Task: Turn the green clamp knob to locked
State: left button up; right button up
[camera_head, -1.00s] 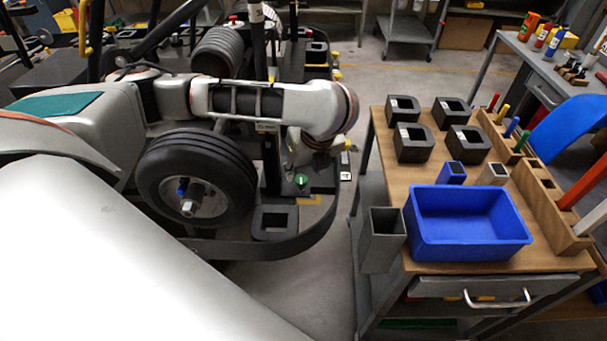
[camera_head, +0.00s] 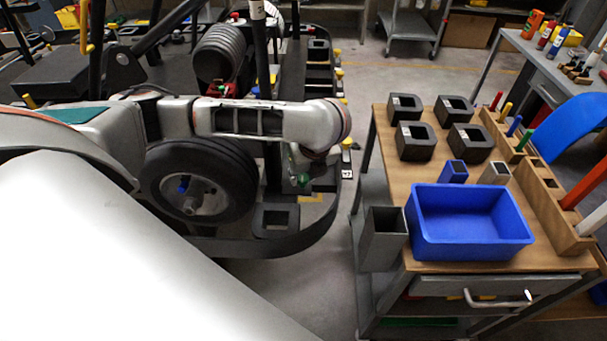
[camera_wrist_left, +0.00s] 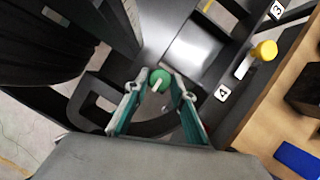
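The green clamp knob (camera_wrist_left: 159,80) has a pale pointer bar across its top. It sits on the dark kart frame, and it shows small in the head view (camera_head: 303,180) just under my left wrist. My left gripper (camera_wrist_left: 160,76) comes down over it with teal-lined fingers, one on each side of the knob. The fingers are open, and a small gap shows beside the knob, clearest on the right; whether the left finger touches it I cannot tell. In the head view the left fingers are mostly hidden by the wrist. My right gripper is not in view.
The kart wheel (camera_head: 200,185) is left of the gripper. A wooden-topped cart (camera_head: 400,180) with a blue bin (camera_head: 470,250) and black square blocks stands right, across a floor gap.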

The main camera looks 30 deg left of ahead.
pick_arm(q)
jog(key=shift+m, duration=0.3)
jog(key=m, duration=0.2)
jog(key=m+t+h, duration=0.1)
jog(key=m, duration=0.1)
jog(key=shift+s+a+h, duration=0.15)
jog(key=shift+h, duration=0.15)
jog(key=shift+m+t+h, duration=0.3)
jog(key=shift+m+h, duration=0.4)
jog(key=shift+m, duration=1.4)
jog(key=o, duration=1.1)
jog(key=shift+a, duration=0.1)
jog(key=v, duration=1.2)
